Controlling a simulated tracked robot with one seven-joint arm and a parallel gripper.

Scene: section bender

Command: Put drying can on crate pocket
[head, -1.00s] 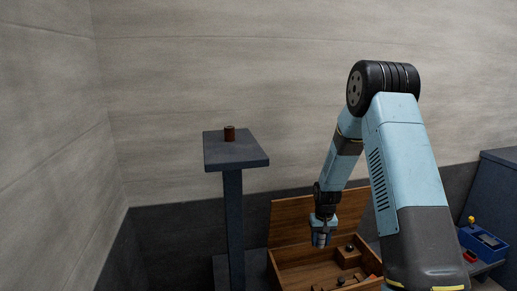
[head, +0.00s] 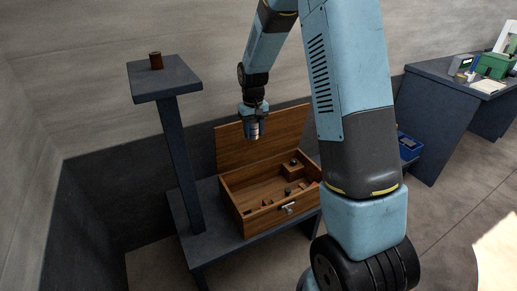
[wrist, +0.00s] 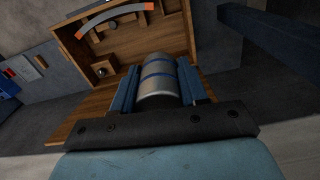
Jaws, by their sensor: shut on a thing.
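My gripper (head: 255,132) is shut on a silver can with blue bands (wrist: 160,82), which I take to be the drying can. In the wrist view the can sits between the two blue fingers. In the head view the gripper and can (head: 254,130) hang in front of the raised lid, above the crate. The wooden crate (head: 262,223) stands open on a low dark bench, its lid (head: 245,153) tilted back. Inside are a small wooden block with a dark round top (head: 294,167) and several small parts. I cannot tell which part is the pocket.
A blue box (head: 408,147) is right of my arm.

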